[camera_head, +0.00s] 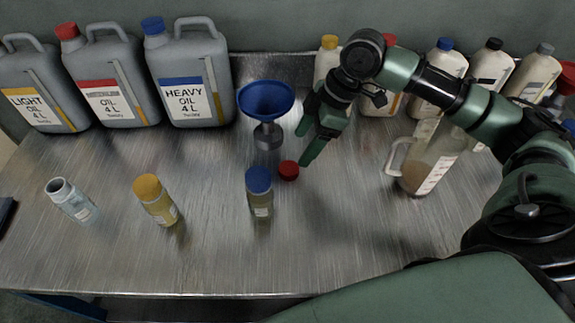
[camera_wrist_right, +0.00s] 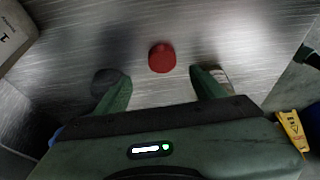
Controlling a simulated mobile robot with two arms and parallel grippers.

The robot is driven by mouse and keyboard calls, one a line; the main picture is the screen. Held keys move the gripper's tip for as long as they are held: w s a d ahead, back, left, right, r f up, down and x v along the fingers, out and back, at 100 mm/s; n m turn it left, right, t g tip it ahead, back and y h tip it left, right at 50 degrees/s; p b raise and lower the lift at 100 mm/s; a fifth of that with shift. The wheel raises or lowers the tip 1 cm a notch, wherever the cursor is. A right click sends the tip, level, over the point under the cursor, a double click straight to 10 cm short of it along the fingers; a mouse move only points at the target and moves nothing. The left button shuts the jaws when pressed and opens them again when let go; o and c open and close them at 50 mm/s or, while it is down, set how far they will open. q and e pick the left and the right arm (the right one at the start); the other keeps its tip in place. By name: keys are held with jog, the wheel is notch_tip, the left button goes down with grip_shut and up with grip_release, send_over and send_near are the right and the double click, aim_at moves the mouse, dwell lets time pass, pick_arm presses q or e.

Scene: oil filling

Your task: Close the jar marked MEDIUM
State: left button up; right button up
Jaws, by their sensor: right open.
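A small open jar (camera_head: 73,200) with no lid stands at the left of the metal table; its label is too small to read. A red cap (camera_head: 288,170) lies on the table, right of a blue-capped jar (camera_head: 260,195). It also shows in the right wrist view (camera_wrist_right: 162,57). My right gripper (camera_head: 304,147) is open and empty. In the wrist view its fingers (camera_wrist_right: 160,78) point toward the cap, one on each side, with the cap just beyond the tips and not touched. My left gripper is out of view.
A yellow-capped jar (camera_head: 156,203) stands between the other jars. A blue funnel (camera_head: 266,98) on a stand is behind the cap. Large oil canisters (camera_head: 188,80) line the back left, bottles (camera_head: 440,75) the back right. A measuring jug (camera_head: 425,160) stands right. The front table is clear.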

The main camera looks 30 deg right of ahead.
aim_at(289, 168)
jog(key=shift+x, duration=4)
jog(key=shift+s, duration=0.15)
jog(key=c, duration=1.4)
